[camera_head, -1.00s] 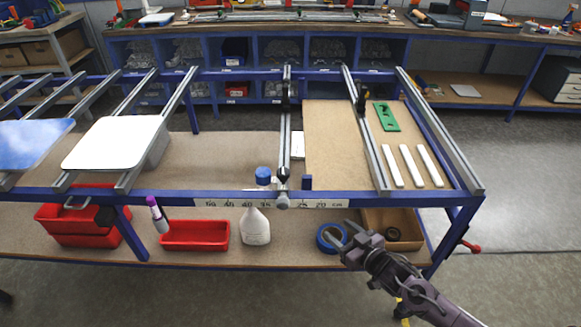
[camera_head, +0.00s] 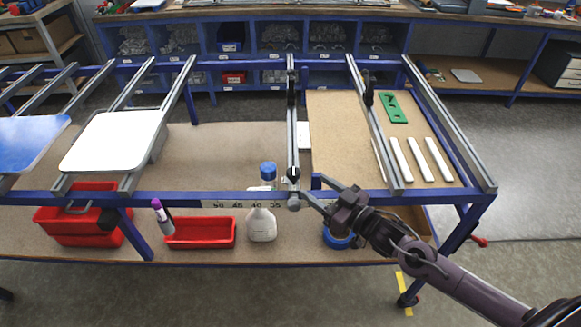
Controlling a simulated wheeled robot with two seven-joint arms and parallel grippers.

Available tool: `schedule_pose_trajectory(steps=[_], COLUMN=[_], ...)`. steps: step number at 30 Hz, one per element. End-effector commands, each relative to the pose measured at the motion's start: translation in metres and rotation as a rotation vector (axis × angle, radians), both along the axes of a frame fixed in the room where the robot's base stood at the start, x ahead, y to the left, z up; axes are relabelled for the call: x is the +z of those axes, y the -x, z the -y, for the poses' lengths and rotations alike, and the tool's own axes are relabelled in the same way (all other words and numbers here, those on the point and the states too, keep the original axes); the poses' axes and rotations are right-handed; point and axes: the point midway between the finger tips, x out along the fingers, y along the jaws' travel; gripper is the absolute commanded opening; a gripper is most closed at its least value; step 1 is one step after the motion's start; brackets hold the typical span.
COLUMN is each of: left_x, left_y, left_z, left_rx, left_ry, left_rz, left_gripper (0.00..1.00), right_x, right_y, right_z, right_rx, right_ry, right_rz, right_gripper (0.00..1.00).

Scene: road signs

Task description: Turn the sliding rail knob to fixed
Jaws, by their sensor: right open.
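The sliding rail (camera_head: 292,130) runs front to back across the blue-framed table. Its grey round knob (camera_head: 294,203) sits at the rail's front end, just below the front beam, with a black part (camera_head: 293,176) above it. My right gripper (camera_head: 313,188) is open and comes in from the right. Its fingertips are close to the right of the knob, one above and one near its level. I cannot tell whether the lower finger touches the knob. The knob's setting is too small to read. My left gripper is not in view.
A blue-capped bottle (camera_head: 262,224), a red tray (camera_head: 200,232) and a blue tape roll (camera_head: 338,238) stand on the lower shelf. White strips (camera_head: 419,160) and a green piece (camera_head: 393,107) lie right.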

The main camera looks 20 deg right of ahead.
Motion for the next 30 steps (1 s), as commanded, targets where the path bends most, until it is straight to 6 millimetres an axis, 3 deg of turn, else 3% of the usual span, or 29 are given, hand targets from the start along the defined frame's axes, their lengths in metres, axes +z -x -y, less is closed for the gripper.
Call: schedule_pose_trajectory(steps=[15,28,30], left_x=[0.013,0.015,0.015], left_y=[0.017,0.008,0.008], left_z=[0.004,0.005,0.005], left_rx=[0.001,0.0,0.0], left_ry=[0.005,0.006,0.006], left_rz=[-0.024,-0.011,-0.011], left_gripper=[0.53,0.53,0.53], right_x=[0.002,-0.001,-0.001], right_y=[-0.058,-0.067,-0.067], right_z=[-0.031,-0.037,-0.037], right_rx=[-0.001,0.0,0.0], right_ry=[-0.001,0.0,0.0], right_rz=[0.002,0.0,0.0], right_gripper=[0.55,0.55,0.47])
